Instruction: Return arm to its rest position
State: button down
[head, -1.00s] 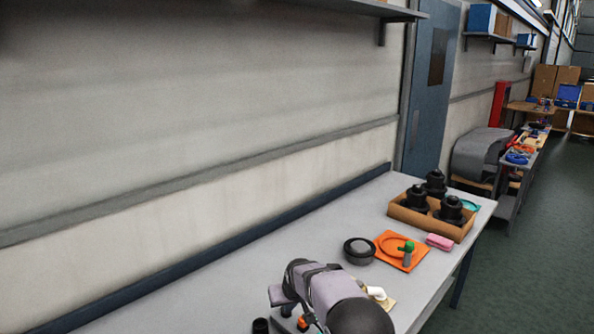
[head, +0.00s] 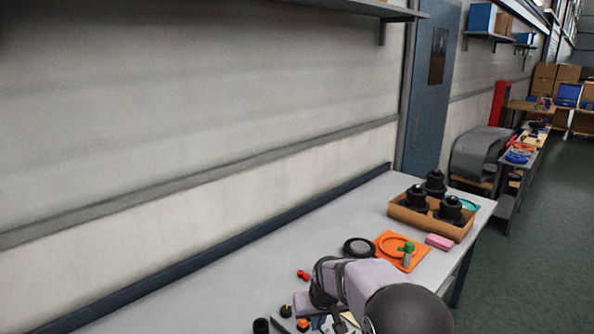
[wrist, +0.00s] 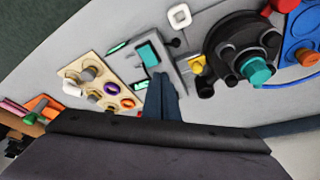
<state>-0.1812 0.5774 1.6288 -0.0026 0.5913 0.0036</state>
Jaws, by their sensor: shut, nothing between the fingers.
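My gripper (wrist: 160,98) shows in the wrist view as two dark blue-grey fingers closed together, with nothing held. They point over the grey worktop near a grey fixture with teal blocks (wrist: 148,54). In the head view my arm reaches in from the bottom, over the near part of the bench (head: 235,283); its links hide the gripper there. I cannot tell from the wrist view how high the fingertips are above the surface.
The wrist view shows a cream board (wrist: 74,70) with knobs and rings, a black round unit (wrist: 228,38) with a teal knob, and a blue tray (wrist: 292,42). The head view shows an orange tray (head: 388,238), a pink block (head: 439,242), a black disc (head: 359,247) and a cardboard box (head: 437,227).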

jog(key=s+d+g, duration=0.1)
jog(key=s+d, duration=0.2)
jog(key=s, duration=0.7)
jog(key=s+d+m+g, duration=0.1)
jog(key=s+d, duration=0.2)
jog(key=s, duration=0.8)
jog(key=s+d+m+g, duration=0.1)
jog(key=s+d+g, duration=0.1)
jog(key=s, duration=0.8)
jog(key=shift+s+d+h, duration=0.15)
jog(key=shift+d+h, duration=0.15)
jog(key=shift+d, duration=0.55)
